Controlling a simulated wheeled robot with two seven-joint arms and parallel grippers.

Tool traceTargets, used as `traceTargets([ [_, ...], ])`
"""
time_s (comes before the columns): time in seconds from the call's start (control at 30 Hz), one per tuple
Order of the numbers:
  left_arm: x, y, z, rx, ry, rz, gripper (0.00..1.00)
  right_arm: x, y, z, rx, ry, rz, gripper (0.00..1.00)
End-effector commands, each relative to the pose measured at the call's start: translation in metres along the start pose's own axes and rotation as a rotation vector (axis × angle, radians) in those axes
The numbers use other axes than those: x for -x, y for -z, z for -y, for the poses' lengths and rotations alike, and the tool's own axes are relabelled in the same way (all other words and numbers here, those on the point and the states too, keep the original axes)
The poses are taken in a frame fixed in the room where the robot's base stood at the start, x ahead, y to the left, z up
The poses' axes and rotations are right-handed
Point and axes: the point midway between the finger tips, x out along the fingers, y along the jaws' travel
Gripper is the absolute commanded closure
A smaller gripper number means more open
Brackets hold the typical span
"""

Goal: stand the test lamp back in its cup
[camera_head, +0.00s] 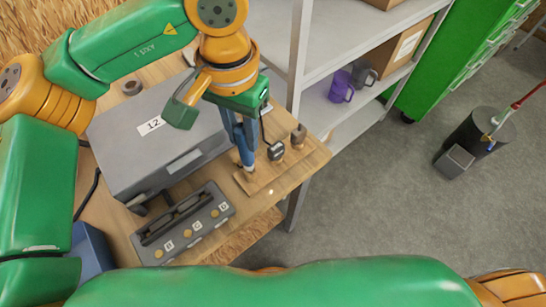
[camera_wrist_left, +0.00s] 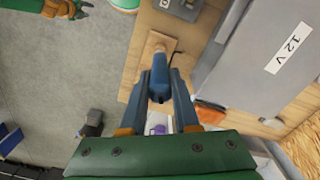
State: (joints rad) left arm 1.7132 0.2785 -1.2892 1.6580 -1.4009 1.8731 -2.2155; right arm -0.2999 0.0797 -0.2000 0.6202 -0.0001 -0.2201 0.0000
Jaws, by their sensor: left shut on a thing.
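My left gripper (camera_head: 243,150) points down over the near end of a small wooden board (camera_head: 286,167) on the workbench. Its blue fingers are shut on a dark blue handle, which I take to be the test lamp; it shows between the fingers in the left wrist view (camera_wrist_left: 159,86). A dark cord runs off beside it. The lamp's lower end is close to the board; I cannot tell whether it touches or sits in a cup. A dark piece (camera_head: 276,152) and a brown piece (camera_head: 298,136) stand farther along the board. My right gripper is not in view.
A grey box marked 12 V (camera_head: 130,160) stands left of the gripper. A metal shelf with purple (camera_head: 341,87) and grey (camera_head: 364,75) mugs rises to the right. Open floor lies beyond the bench edge.

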Motion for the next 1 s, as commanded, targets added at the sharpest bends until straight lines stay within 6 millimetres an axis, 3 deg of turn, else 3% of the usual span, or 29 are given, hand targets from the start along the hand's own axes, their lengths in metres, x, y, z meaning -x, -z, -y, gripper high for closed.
traceTargets([
  [0.9,-0.012,0.000,0.000,0.000,0.000,0.000,0.93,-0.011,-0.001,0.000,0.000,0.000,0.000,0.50],
  [0.93,-0.012,0.000,0.000,0.000,0.000,0.000,0.65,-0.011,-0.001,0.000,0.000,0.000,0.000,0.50],
  [1.0,-0.012,0.000,0.000,0.000,0.000,0.000,0.46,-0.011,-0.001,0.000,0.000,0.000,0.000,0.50],
])
